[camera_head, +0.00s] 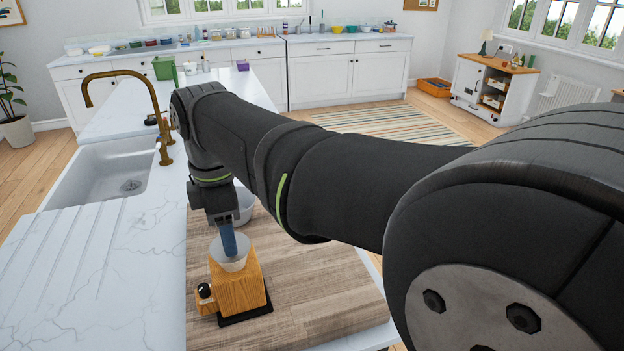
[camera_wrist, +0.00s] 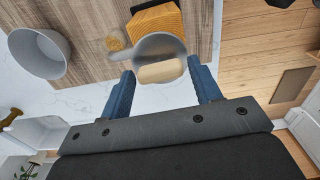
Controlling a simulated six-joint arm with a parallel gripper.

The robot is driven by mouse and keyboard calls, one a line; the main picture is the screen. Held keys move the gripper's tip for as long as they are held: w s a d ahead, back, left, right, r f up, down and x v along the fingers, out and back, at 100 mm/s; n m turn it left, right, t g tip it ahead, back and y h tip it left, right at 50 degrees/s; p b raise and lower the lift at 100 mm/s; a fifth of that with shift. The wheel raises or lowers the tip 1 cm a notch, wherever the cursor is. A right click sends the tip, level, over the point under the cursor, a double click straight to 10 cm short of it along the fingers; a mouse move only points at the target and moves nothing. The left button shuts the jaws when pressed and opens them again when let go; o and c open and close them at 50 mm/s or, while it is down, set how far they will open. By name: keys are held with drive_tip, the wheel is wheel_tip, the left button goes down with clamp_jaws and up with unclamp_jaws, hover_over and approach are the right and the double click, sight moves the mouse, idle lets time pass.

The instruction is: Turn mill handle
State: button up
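The mill (camera_head: 240,285) has an orange-brown wooden body on a black base and stands on the wooden board. A pale grey round cup (camera_head: 232,263) sits on its top. In the wrist view the mill body (camera_wrist: 158,22) is at the top, with the grey cup (camera_wrist: 150,43) nearer. A beige rounded piece, seemingly the handle (camera_wrist: 161,71), lies across the cup's near side. My gripper (camera_wrist: 161,68) is open, with one blue finger on each side of this piece; contact cannot be told. In the head view my gripper (camera_head: 229,250) points down at the cup, and its finger hides part of it.
A grey bowl (camera_head: 244,207) stands behind my gripper. The board (camera_head: 325,290) is bare to the right of the mill. A sink (camera_head: 115,172) with a brass tap (camera_head: 125,75) lies at the left of the marble counter.

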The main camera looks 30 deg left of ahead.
drive_tip(key=c, duration=0.6)
drive_tip(key=shift+c, duration=0.2)
